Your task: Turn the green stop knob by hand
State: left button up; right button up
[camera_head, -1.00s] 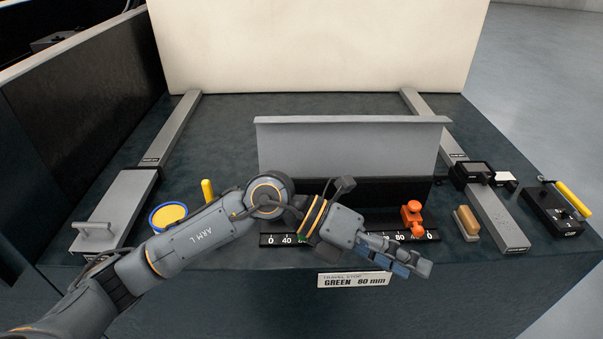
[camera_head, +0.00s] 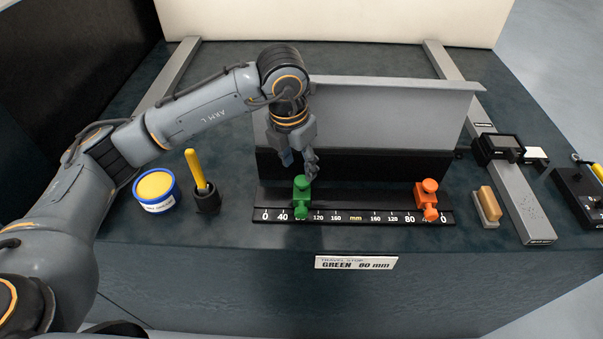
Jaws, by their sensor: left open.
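The green stop (camera_head: 302,198) with its knob stands on the black scale rail (camera_head: 360,216), a little right of the 40 mark on the left half. My left gripper (camera_head: 299,162) reaches down from above, just behind and above the green knob. Its fingers are apart with nothing between them, and I cannot tell whether a fingertip touches the knob. An orange stop (camera_head: 427,201) stands near the right end of the same rail. A label on the front edge (camera_head: 356,262) reads "TRAVEL STOP GREEN" with a value in mm. My right gripper is not in view.
A grey metal plate (camera_head: 390,110) stands behind the rail. A blue tin (camera_head: 156,190) and a yellow-handled tool in a dark cup (camera_head: 206,195) stand left. A wooden-topped block (camera_head: 487,205), a small display (camera_head: 497,147) and a control box (camera_head: 580,195) lie right.

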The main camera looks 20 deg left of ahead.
aim_at(302, 181)
pick_arm(q)
jog(key=f, duration=0.1)
jog(key=f+b, duration=0.1)
jog(key=f, duration=0.2)
jog(key=shift+w+d+f+b, duration=0.15)
jog(key=shift+w+f+b, duration=0.15)
jog(key=shift+w+b, duration=0.05)
jog(key=shift+w+r, duration=0.15)
jog(key=shift+f+b, duration=0.35)
jog(key=shift+b, duration=0.05)
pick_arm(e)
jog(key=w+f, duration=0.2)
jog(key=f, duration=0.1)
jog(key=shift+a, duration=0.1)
pick_arm(q)
jog(key=shift+c, duration=0.4)
jog(key=c, duration=0.7)
jog(key=shift+c, duration=0.4)
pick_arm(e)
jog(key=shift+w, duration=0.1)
